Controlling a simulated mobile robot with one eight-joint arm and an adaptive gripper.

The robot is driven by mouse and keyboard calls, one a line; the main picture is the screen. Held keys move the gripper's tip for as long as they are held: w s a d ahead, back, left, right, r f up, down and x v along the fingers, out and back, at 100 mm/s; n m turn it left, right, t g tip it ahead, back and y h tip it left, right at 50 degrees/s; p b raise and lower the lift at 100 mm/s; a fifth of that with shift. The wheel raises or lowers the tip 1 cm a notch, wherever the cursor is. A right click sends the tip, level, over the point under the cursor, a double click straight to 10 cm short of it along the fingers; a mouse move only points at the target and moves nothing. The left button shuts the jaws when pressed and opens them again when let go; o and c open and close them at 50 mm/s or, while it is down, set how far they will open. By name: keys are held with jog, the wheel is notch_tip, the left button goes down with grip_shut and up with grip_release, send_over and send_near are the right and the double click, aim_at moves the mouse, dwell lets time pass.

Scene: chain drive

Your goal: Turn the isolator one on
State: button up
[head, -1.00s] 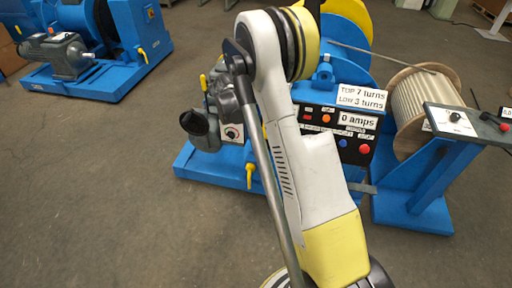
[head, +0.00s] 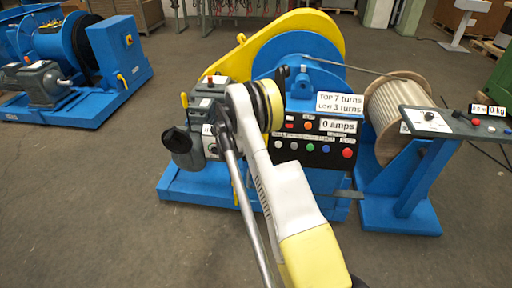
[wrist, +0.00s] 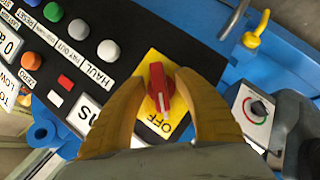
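The isolator is a red rotary knob (wrist: 160,86) on a yellow plate (wrist: 179,117) at the end of a black control panel. The word OFF is printed on the plate beside the knob. My gripper (wrist: 163,76) shows as two yellow fingers in the wrist view. They are spread, one on each side of the knob, and the knob stands between them. Whether either finger touches it is hard to tell. In the head view my arm hides the knob and the gripper.
The panel (head: 284,158) also carries several coloured buttons. In the wrist view, a smaller dial on a white plate (wrist: 257,108) and a yellow hook-like lever (wrist: 258,30) lie to the right. A grey motor (head: 187,152) stands at the machine's left. A rope drum (head: 395,105) is at the right.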

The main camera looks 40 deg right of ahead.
jog(key=shift+d+f, duration=0.1)
grip_shut()
dwell(0.4)
jog(key=m+t+y+p, duration=0.1)
jog(key=m+y, duration=0.1)
jog(key=shift+m, duration=0.4)
jog(key=m+t+y, duration=0.1)
jog(key=m, duration=0.2)
jog(key=shift+t+y, duration=0.3)
jog(key=shift+y, duration=0.1)
jog(key=m+t+y, duration=0.1)
jog(key=m+t, duration=0.1)
jog(key=m, duration=0.2)
jog(key=shift+y+b, duration=0.4)
jog(key=shift+w+m+t+y, duration=0.1)
jog(key=shift+m+t+y, duration=0.2)
jog(key=shift+m+t, duration=1.1)
